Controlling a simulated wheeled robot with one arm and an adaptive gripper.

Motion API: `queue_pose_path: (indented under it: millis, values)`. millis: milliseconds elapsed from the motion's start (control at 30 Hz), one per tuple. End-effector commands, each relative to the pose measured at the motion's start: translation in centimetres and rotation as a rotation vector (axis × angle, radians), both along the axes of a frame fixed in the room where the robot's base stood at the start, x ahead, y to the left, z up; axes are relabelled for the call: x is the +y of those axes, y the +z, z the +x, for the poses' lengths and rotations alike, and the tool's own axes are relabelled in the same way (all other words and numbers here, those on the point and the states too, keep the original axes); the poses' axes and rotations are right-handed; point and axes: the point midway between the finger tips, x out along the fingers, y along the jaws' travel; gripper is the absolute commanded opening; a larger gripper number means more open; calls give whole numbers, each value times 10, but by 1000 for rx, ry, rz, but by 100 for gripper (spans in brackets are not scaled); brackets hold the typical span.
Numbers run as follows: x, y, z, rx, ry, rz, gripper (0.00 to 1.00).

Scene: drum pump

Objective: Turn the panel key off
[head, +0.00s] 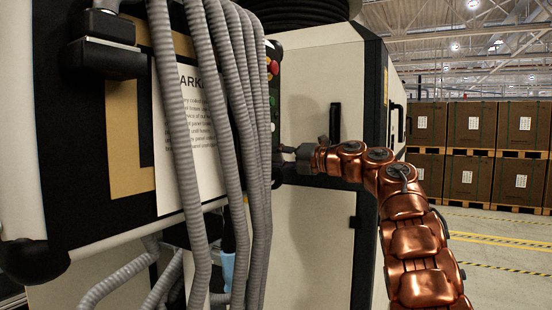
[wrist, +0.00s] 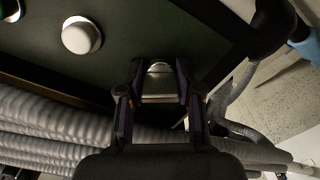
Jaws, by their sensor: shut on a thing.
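The dark control panel (wrist: 125,60) fills the upper part of the wrist view. It shows edge-on in the head view (head: 274,95), with coloured buttons on its face. The metal panel key (wrist: 160,70) sits low on the panel, near its edge. My gripper (wrist: 160,84) is shut on the key, with one finger on each side of it. In the head view my gripper (head: 287,158) reaches the lower end of the panel from the right. The key itself is hidden there, and I cannot read its turn position.
Thick grey conduits (head: 232,130) hang close to the left of the panel, and cross the lower wrist view (wrist: 60,130). A white button (wrist: 80,35) stands beside the key. A pale cabinet (head: 310,230) is behind my gripper. Stacked cartons (head: 475,135) stand far right, beyond open floor.

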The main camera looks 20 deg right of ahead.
Motion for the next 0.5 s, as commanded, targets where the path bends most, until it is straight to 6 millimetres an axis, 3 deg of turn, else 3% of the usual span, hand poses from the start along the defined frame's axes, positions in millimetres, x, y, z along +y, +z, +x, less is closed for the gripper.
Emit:
queue_pose_path:
  millis: [67,100,333,500]
  values:
    - [0,-1,0,1,0,-1,0]
    - [0,-1,0,1,0,-1,38]
    - [0,0,0,1,1,0,60]
    - [0,0,0,1,1,0,60]
